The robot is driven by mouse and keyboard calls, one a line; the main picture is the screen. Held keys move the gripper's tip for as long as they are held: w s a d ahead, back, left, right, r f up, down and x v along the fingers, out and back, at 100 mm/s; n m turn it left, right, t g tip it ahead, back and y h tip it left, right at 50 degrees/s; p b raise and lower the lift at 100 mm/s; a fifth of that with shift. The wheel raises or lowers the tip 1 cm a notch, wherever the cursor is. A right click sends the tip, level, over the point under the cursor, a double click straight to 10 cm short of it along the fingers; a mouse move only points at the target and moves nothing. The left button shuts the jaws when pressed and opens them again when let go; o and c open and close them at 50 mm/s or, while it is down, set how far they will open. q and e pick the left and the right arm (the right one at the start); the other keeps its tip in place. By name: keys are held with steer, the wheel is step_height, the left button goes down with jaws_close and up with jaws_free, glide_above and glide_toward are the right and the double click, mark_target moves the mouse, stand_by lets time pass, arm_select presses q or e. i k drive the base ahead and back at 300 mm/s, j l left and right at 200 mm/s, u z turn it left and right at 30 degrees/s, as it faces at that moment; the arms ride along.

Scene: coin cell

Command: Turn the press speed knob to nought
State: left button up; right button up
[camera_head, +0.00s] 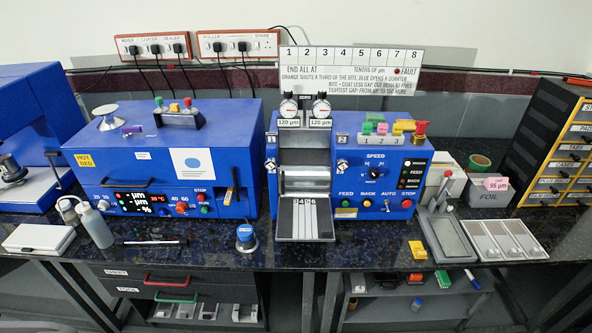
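The press (395,190) is the blue machine right of centre, with rollers and two dial gauges at its left part. Its speed knob (374,173) is a small black dial under the word SPEED on the front panel. A light pointer shows on the knob, but it is too small to tell which number it points at. Below the knob is a row of FEED, BACK, AUTO and STOP controls. Neither of my grippers shows in this view.
A blue coater (240,145) stands to the left, with bottles (95,225) in front. A blue knob-like weight (246,238) stands on the dark worktop. A stand with a tray (445,236) and grey plates (505,240) lie right of the press. The counter before the speed panel is mostly clear.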

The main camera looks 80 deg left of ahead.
mark_target(374, 173)
steer(key=u, duration=2.45)
